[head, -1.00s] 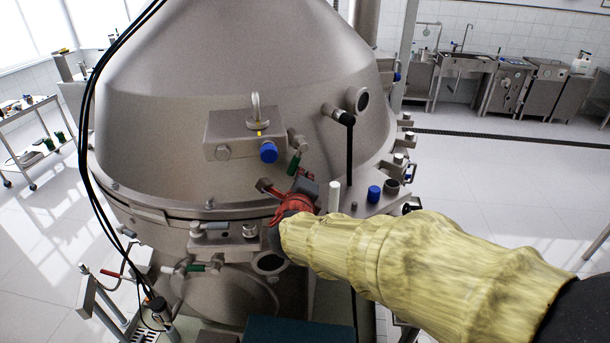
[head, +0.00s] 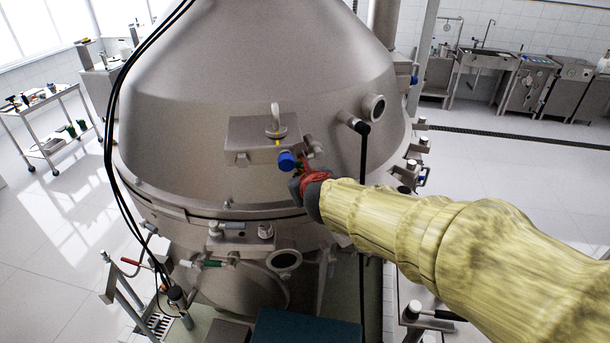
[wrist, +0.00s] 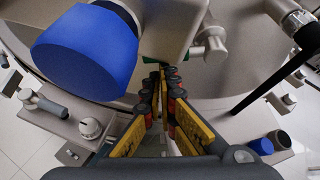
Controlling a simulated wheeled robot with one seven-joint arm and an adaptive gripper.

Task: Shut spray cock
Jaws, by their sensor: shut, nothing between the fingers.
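A small cock with a green handle sits on the metal block (head: 250,135) on the separator's cone, right of a blue knob (head: 287,160). No label shows that it is the spray cock. In the head view my gripper mostly hides it. In the wrist view a bit of green handle (wrist: 150,60) shows just beyond my fingertips, beside the large blue knob (wrist: 85,52). My gripper (head: 304,168) has its red and dark fingers at the handle, right of the blue knob. In the wrist view its fingers (wrist: 164,72) are together with nothing between them. I cannot tell whether they touch the handle.
The separator cone (head: 230,70) fills the middle. A black rod (head: 363,190) hangs from a pipe fitting on the right. Lower left are another green-handled cock (head: 216,263) and a red-handled one (head: 131,261). Black cables (head: 108,130) run down the left.

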